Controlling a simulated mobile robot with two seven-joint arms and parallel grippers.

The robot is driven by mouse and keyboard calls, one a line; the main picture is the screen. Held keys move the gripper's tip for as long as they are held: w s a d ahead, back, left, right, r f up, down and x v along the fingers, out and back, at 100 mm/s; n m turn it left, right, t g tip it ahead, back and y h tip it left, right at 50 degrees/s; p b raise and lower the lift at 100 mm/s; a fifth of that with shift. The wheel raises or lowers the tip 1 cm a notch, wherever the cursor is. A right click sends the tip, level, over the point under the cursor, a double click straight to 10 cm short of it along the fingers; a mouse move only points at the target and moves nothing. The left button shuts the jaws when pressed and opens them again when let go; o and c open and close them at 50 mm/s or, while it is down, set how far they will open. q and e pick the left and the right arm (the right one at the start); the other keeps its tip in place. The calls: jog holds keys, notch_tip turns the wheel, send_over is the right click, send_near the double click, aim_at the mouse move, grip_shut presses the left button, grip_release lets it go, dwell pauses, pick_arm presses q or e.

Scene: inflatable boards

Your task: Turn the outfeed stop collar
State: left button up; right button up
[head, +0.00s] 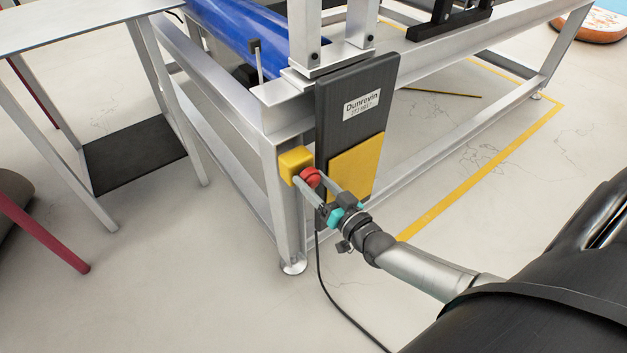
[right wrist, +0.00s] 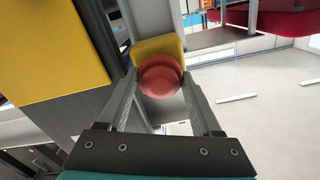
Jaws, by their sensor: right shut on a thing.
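The stop collar is a round red knob (head: 310,177) on a small yellow box (head: 295,162) fixed to the corner post of the metal frame. My right gripper (head: 314,186) reaches in from the right with its fingers at the knob. In the right wrist view the red knob (right wrist: 161,76) sits between the two finger ends of the gripper (right wrist: 163,88), with the yellow box (right wrist: 158,47) behind it. The right gripper is shut on the knob. My left gripper is in neither view.
A dark panel with a white label (head: 362,105) and a yellow plate (head: 356,165) stands close beside the knob. A blue roller (head: 240,40) lies in the frame (head: 265,125). A table (head: 70,27) stands at left. A black cable hangs below the knob. Yellow tape marks the floor.

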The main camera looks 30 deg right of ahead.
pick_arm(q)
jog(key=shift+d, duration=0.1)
pick_arm(e)
jog(key=shift+m, duration=0.4)
jog(key=o, duration=1.4)
jog(key=shift+s, duration=0.5)
pick_arm(q)
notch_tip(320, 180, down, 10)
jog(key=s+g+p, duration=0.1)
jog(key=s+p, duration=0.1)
jog(key=p, duration=0.2)
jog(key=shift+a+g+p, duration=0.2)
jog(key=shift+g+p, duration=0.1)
jog(key=shift+p, duration=0.1)
pick_arm(e)
jog(key=s+d, duration=0.1)
jog(key=s, duration=1.3)
jog(key=shift+s, duration=0.15)
jog(key=shift+d, duration=0.1)
